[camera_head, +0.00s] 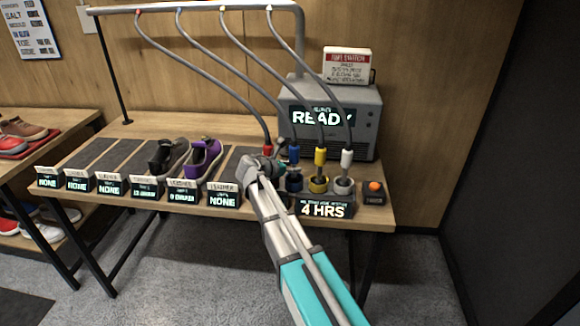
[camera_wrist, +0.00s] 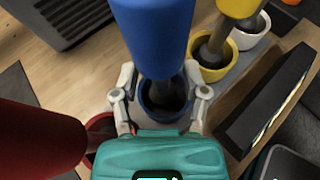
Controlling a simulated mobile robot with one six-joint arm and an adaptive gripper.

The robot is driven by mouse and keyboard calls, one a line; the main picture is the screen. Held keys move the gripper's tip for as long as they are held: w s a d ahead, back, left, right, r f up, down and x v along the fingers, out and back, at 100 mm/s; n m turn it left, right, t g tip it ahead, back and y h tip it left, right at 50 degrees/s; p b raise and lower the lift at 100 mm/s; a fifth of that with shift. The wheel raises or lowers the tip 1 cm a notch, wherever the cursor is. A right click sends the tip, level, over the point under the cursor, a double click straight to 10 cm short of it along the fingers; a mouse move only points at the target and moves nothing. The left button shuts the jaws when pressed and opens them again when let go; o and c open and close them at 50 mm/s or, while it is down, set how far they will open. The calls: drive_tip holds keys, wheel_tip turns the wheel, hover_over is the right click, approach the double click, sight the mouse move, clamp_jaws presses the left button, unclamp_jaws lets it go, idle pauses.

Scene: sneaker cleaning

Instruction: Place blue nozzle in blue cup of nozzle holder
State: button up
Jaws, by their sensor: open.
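The blue nozzle (camera_wrist: 153,35) stands at the blue cup (camera_wrist: 148,100) of the nozzle holder, its grey lower end reaching into the cup's opening in the wrist view. In the head view the blue nozzle (camera_head: 294,153) is above the blue cup (camera_head: 294,184), on its hose. My gripper (camera_wrist: 160,78) is open, one finger on each side of the nozzle's lower end, close to the cup. I cannot tell whether a finger touches the nozzle. In the head view my gripper (camera_head: 277,168) partly hides the left end of the holder.
The yellow nozzle (camera_head: 320,156) and white nozzle (camera_head: 346,158) stand in their cups to the right. The red nozzle (camera_head: 267,149) is close on the left. Behind is a grey machine (camera_head: 362,120) reading READY. Shoes (camera_head: 203,160) lie on mats to the left.

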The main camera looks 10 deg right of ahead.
drive_tip(key=shift+p+v, duration=1.95)
drive_tip(key=shift+v, duration=3.6)
drive_tip(key=shift+d, duration=0.1)
drive_tip(key=shift+s+d+f+m, duration=0.2)
drive_tip(key=shift+s+d+m, duration=0.15)
drive_tip(key=shift+m, duration=0.05)
drive_tip(key=s+d+f+m+g+y, duration=0.1)
drive_tip(key=s+d+f+m, duration=0.1)
drive_tip(key=s+m, duration=0.1)
drive_tip(key=s+d+f+m+g+y, duration=0.1)
drive_tip(key=s+d+f+m, duration=0.1)
drive_tip(key=s+m, duration=0.1)
drive_tip(key=s+d+f+m+g+y, duration=0.2)
drive_tip(key=s+m, duration=0.1)
drive_tip(key=shift+s+d+f, duration=0.15)
drive_tip(key=shift+d+f, duration=0.1)
drive_tip(key=shift+d, duration=0.15)
drive_tip(key=s+f+m+g+y, duration=0.1)
drive_tip(key=s+f+m+y, duration=0.1)
drive_tip(key=s+m, duration=0.4)
drive_tip(key=s+f+m+g+y, duration=0.2)
drive_tip(key=s+m+y, duration=0.3)
drive_tip(key=s+m, duration=0.2)
drive_tip(key=shift+s+d+f+m+y, duration=0.3)
drive_tip(key=shift+s+d+m, duration=0.1)
drive_tip(key=shift+m, duration=0.4)
